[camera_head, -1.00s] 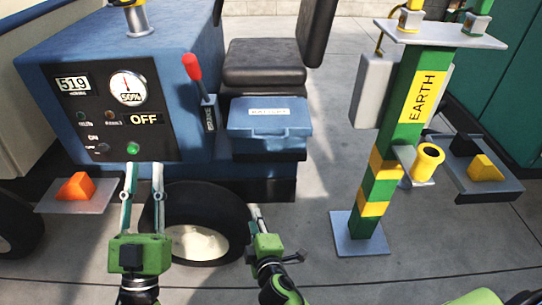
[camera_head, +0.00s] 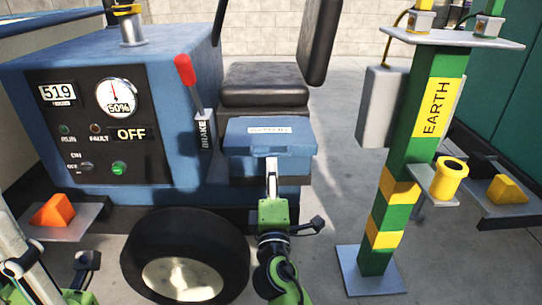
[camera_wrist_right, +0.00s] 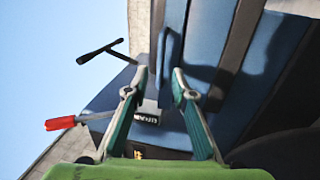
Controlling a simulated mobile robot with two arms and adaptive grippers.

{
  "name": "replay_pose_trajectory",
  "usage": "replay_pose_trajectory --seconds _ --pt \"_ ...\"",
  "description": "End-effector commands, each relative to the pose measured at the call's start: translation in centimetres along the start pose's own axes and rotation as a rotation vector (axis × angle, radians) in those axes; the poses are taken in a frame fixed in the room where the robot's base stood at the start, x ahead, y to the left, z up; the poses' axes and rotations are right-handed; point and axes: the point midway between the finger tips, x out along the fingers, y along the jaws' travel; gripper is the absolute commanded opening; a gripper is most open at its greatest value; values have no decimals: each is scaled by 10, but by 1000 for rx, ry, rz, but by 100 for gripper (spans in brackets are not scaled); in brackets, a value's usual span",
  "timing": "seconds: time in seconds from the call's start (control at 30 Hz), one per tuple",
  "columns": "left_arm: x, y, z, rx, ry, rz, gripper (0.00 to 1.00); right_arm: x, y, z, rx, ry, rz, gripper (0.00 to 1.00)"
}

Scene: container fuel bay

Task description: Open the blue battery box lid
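The blue battery box (camera_head: 238,165) sits on the side of the blue unit, with its lid (camera_head: 243,133) down. A small blue handle sticks out at the lid's front edge. My right gripper (camera_head: 272,165) is right in front of that handle. In the right wrist view the right gripper's fingers (camera_wrist_right: 160,72) stand apart, with a narrow blue part (camera_wrist_right: 169,58), seemingly the handle, at the tips. I cannot tell whether they touch it. My left arm shows only in part at the lower left edge of the head view, and its finger opening is unclear.
The red-topped brake lever (camera_head: 185,72) stands just left of the box. A black seat (camera_head: 262,90) is behind it. A wheel (camera_head: 185,255) is below left. A green and yellow earth post (camera_head: 408,145) stands to the right.

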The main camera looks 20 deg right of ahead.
Motion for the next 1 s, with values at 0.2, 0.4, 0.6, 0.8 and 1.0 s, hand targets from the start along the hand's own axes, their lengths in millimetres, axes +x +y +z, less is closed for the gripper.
replay_pose_trajectory --seconds 0.2,0.4,0.6,0.8,1.0 --pt "1 0 0 2 14 5 25 42 0 0 0 -1 1 24" --pt "1 1 1 3 16 9 25 62 -1 0 0 0 -1 24" --pt "3 1 1 3 20 11 25 67 -1 0 0 -1 -1 24" --pt "6 1 -1 4 30 13 25 67 -1 0 0 -1 -2 16" --pt "6 1 -1 4 31 13 25 67 -1 0 1 0 -2 0"
